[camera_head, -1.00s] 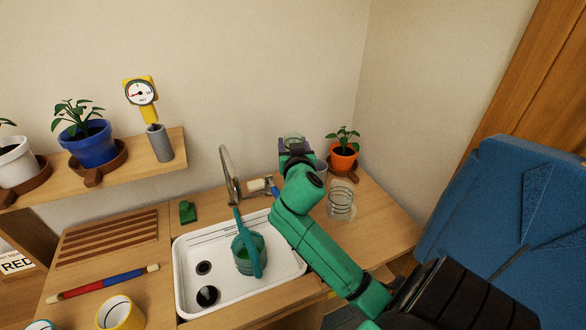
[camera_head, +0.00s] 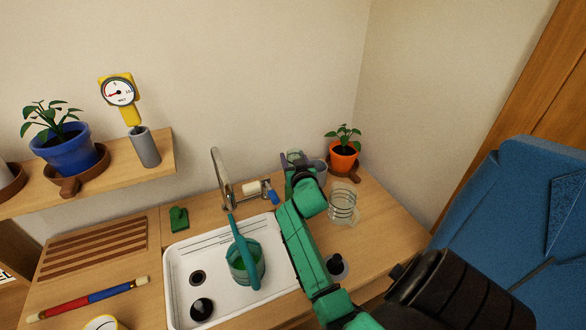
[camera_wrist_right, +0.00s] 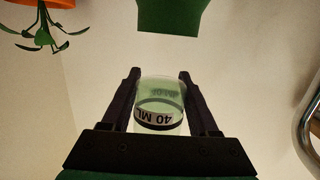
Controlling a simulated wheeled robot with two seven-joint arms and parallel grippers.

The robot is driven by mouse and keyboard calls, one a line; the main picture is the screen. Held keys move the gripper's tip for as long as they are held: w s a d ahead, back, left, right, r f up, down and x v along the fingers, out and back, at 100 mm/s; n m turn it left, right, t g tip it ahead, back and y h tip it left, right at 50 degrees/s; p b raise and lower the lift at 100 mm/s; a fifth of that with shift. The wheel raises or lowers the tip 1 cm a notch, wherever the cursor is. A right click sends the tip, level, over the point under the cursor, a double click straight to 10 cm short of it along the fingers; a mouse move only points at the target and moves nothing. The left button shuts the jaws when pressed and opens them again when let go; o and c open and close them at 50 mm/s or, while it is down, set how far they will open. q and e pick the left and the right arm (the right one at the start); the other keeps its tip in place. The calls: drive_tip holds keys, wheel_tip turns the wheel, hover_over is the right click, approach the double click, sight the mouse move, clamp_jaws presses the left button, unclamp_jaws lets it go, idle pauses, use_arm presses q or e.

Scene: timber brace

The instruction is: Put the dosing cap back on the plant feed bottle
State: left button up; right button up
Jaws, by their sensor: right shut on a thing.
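My right gripper (camera_head: 293,164) is shut on a clear, pale green cap marked 40 ML (camera_wrist_right: 160,105). The cap sits between both fingers in the right wrist view and shows small at the gripper in the head view. The gripper is above the back of the counter, between the tap and the orange pot. A solid green form (camera_wrist_right: 170,14) at the top edge of the wrist view is probably part of the plant feed bottle, apart from the cap. I cannot make out the bottle in the head view, where my arm and gripper may hide it. My left gripper is not in view.
The curved tap (camera_head: 220,178) stands left of the gripper, behind the white sink (camera_head: 178,275) holding a green watering can (camera_head: 246,265). An orange potted plant (camera_head: 344,157) and a clear ringed jar (camera_head: 343,204) stand to the right.

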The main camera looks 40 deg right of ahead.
wheel_tip(320, 180, down, 4)
drive_tip(key=shift+s+a+r, duration=0.1)
drive_tip(key=shift+r, duration=0.05)
drive_tip(key=shift+b, duration=0.4)
drive_tip(key=o, duration=1.4)
